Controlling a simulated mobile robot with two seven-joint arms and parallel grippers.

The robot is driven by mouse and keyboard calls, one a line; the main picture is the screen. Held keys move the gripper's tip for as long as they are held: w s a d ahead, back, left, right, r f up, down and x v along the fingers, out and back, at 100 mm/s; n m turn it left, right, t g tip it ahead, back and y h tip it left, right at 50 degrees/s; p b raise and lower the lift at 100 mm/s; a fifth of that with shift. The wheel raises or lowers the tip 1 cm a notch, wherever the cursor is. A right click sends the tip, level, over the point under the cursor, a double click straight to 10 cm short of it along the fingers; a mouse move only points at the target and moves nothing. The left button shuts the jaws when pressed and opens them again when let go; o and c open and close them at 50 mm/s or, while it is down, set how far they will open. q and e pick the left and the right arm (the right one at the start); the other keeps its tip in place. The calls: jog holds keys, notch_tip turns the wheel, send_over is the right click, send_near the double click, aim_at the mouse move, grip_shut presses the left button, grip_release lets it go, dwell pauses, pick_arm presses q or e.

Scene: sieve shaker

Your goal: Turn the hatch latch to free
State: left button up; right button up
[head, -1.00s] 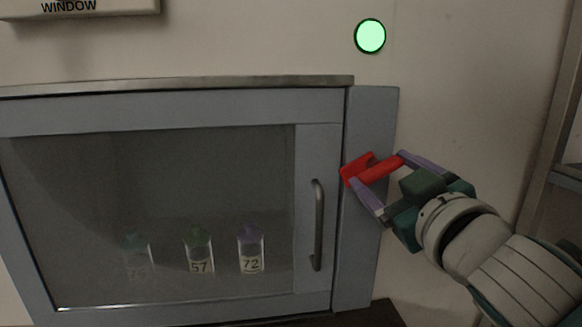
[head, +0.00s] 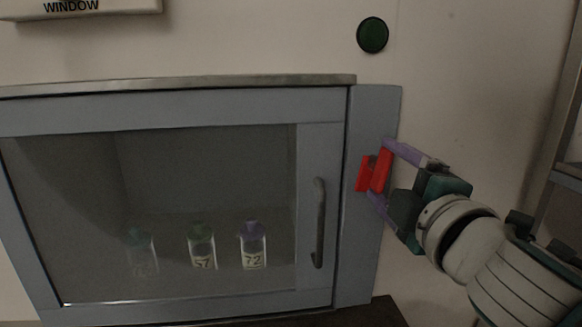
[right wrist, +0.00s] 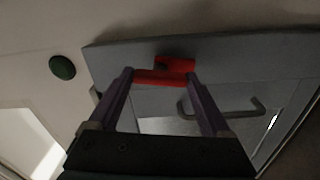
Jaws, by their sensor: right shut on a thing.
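The red hatch latch (head: 381,170) sits on the grey strip to the right of the hatch door (head: 318,150). Its long bar stands nearly upright in the head view. My right gripper (head: 380,171) is shut on the bar, one purple finger at its upper end and one at its lower end. In the right wrist view the red latch (right wrist: 166,77) lies across between the two fingertips of the gripper (right wrist: 160,77). The hatch door appears closed. My left gripper is not in view.
The door has a vertical handle (head: 319,222). Several capped bottles, one labelled 72 (head: 253,246), stand behind the glass. A round green lamp (head: 373,35) above the hatch is dark. A sign (head: 80,8) reads WINDOW. A rack post (head: 556,120) stands at the right.

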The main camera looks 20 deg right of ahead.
jog(key=shift+n, duration=1)
jog(key=o, duration=1.2)
jog(key=shift+c, duration=0.2)
jog(key=b+v, duration=0.2)
jog(key=v, duration=0.8)
